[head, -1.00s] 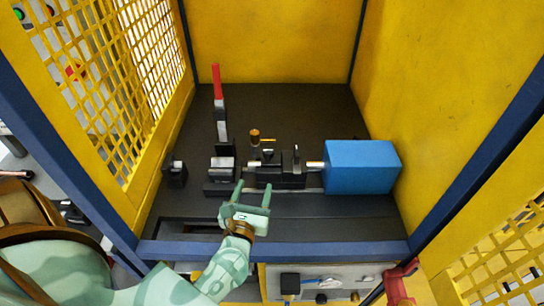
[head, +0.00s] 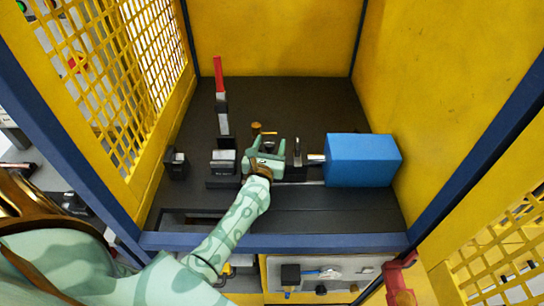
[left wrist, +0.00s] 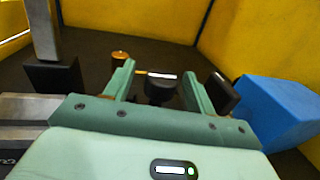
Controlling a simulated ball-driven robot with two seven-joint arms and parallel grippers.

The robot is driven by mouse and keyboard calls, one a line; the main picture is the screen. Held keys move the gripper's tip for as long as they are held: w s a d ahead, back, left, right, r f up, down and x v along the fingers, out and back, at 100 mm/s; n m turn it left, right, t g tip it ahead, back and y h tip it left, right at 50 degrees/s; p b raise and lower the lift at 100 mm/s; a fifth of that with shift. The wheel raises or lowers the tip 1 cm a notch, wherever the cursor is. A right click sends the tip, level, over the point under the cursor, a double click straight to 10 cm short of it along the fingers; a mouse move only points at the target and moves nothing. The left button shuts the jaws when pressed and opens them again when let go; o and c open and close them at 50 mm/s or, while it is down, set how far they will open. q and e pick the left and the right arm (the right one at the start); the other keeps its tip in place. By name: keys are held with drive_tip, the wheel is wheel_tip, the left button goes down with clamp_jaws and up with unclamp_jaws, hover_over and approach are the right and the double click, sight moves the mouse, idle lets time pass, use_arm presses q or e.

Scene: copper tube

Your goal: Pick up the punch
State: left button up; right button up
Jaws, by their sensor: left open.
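A short thin rod (left wrist: 156,74), brass at one end and pale at the other, lies across a small black block (left wrist: 160,92) in the left wrist view. It looks like the punch, but I cannot be sure. In the head view a small brass-coloured part of it (head: 270,133) shows just beyond my left gripper (head: 267,149). That gripper is open and empty. In the left wrist view its two fingers (left wrist: 158,72) stand apart, with the rod and block seen between them. I cannot tell whether they touch. My right gripper is not in view.
A brass-topped post (head: 256,128) stands just left of the fingers. A blue box (head: 362,160) is to the right. A red-handled lever (head: 219,80) rises at the left. Yellow walls (head: 270,40) enclose the dark bench, whose back is clear.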

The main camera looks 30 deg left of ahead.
use_arm(q)
drive_tip(key=shift+s+r, duration=0.1)
drive_tip(key=shift+s, duration=0.05)
drive_tip(key=shift+c, duration=0.7)
clamp_jaws()
drive_tip(key=shift+r, duration=0.1)
